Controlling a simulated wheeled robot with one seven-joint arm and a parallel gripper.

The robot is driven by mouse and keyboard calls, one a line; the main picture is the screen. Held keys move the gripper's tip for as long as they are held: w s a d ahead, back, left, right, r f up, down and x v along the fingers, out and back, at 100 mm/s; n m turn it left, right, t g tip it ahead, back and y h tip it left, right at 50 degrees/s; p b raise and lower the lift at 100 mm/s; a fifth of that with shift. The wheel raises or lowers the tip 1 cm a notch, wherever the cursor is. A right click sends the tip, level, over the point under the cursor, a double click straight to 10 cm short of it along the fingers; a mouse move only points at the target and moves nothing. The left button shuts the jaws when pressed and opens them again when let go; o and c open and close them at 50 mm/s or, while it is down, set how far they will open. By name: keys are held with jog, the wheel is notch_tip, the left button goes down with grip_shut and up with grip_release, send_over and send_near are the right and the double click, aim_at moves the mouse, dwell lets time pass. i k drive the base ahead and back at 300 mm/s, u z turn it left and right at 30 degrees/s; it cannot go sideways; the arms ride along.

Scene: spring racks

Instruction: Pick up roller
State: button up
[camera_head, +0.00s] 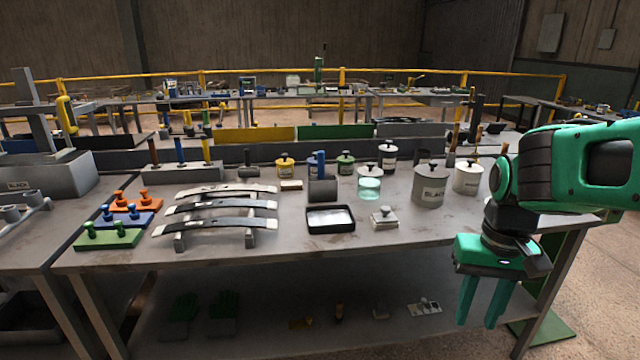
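I cannot tell for certain which item is the roller. Another is a small dark piece with an upright stem (248,171) behind the curved metal strips. My gripper (482,312) is at the right, in front of the table's front edge. Its two green fingers point down, apart, with nothing seen between them. It is well to the right of both candidates and touches neither.
The front right tabletop is clear. A lower shelf (270,315) holds gloves and small parts.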

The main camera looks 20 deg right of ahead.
aim_at(320, 154)
jog(key=u, duration=0.05)
jog(key=i, duration=1.05)
jog(key=z, duration=0.05)
